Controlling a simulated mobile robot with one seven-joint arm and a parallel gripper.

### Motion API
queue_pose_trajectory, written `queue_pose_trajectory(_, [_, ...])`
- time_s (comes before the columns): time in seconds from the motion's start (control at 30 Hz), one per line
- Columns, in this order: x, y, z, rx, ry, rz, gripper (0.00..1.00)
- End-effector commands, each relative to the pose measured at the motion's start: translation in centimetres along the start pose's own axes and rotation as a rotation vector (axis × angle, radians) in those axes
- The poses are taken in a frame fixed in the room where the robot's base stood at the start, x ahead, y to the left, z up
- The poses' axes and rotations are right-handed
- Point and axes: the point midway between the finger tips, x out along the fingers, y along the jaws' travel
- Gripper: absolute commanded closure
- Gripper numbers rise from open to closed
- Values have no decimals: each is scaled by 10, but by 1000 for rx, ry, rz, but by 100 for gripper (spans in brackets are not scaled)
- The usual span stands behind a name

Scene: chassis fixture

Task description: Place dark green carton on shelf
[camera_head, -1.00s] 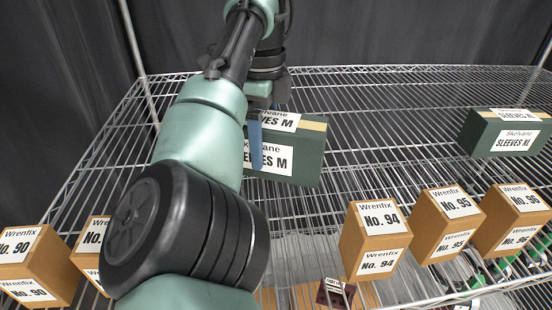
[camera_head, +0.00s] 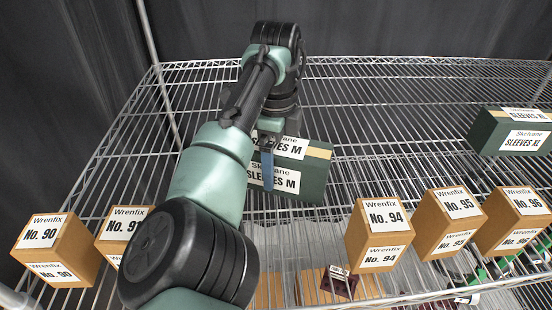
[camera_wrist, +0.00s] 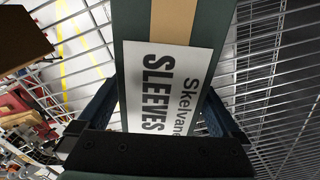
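The dark green carton (camera_head: 313,178), labelled Skelvane SLEEVES M, has a tan tape strip and white labels. It is at the wire shelf (camera_head: 400,90), left of the middle in the head view. My gripper (camera_head: 267,168) is shut on it, with a blue finger down its front face. In the wrist view, the carton (camera_wrist: 135,60) fills the space between the two blue fingers of my gripper (camera_wrist: 155,112). The far finger is hidden in the head view. I cannot tell whether the carton's underside touches the wires.
Another dark green carton (camera_head: 485,130), labelled SLEEVES XL, stands at the right. Orange-brown Wrenfix boxes line the front edge: No. 90 (camera_head: 80,247), No. 91, No. 94 (camera_head: 358,235), No. 95 (camera_head: 432,215) and No. 96 (camera_head: 490,215). The rear wires are clear.

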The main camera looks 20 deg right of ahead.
Motion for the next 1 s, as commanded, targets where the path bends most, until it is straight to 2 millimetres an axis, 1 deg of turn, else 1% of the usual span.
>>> queue_pose_trajectory(0.27, [-4, 0, 0, 0, -1, -1, 0])
queue_pose_trajectory(0.37, [-14, -1, 0, 1, -2, -4, 0])
queue_pose_trajectory(0.47, [-33, -1, 0, -1, -3, -5, 0])
queue_pose_trajectory(0.7, [-86, -1, -1, -1, -1, -3, 0])
queue_pose_trajectory(0.83, [-106, 0, -1, 0, 0, 0, 0])
queue_pose_trajectory(1.0, [-120, 0, 0, 0, 0, 0, 0])
